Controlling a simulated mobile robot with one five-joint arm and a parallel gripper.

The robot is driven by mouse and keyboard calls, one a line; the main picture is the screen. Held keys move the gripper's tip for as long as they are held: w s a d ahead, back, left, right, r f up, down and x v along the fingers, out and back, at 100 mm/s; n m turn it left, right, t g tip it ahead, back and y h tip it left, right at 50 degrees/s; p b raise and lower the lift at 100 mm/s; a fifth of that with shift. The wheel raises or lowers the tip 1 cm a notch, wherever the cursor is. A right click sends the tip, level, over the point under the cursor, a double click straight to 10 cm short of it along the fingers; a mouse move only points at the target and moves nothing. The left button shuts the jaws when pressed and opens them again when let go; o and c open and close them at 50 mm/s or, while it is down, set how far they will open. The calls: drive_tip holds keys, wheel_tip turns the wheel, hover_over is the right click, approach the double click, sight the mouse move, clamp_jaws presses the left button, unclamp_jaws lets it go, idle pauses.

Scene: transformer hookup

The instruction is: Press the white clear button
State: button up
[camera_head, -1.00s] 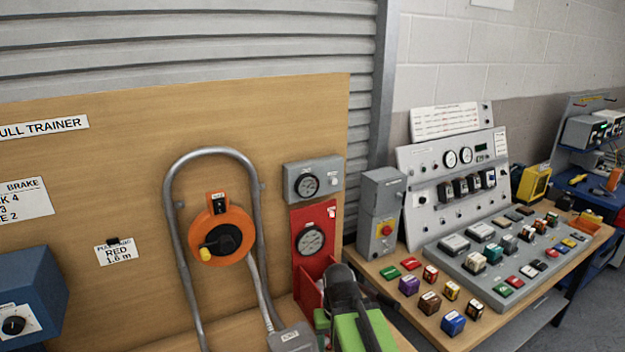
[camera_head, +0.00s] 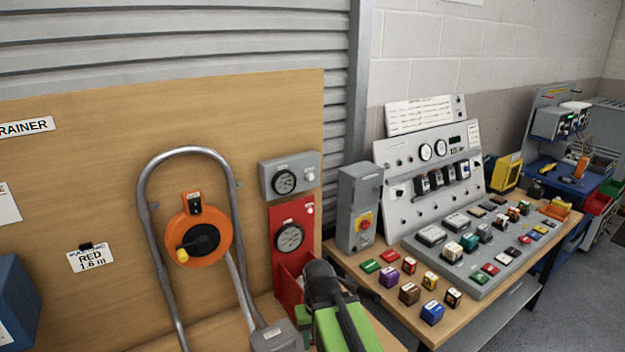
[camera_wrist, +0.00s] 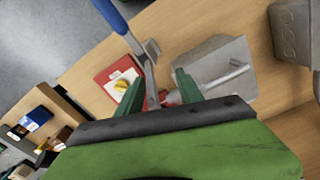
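My arm's green and black end (camera_head: 335,305) is at the bottom middle of the head view, in front of the wooden board and left of the control bench. In the wrist view my gripper (camera_wrist: 158,90) has two dark green fingers spread apart, with no object clearly held between them. I cannot tell for certain which part is the white clear button. A small white part (camera_head: 310,208) sits at the upper right of the red gauge panel (camera_head: 275,219), and another pale one (camera_head: 309,174) sits on the grey gauge box (camera_head: 265,181). Their labels are too small to read.
A grey console (camera_head: 480,282) with several coloured buttons and blocks stands on the bench at right. A grey switch box (camera_head: 348,200) stands beside it. The wrist view shows a blue-handled tool (camera_wrist: 112,15), a red plate (camera_wrist: 108,77) and a grey metal piece (camera_wrist: 222,60) beyond the fingers.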

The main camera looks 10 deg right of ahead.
clamp_jaws()
idle(1.4)
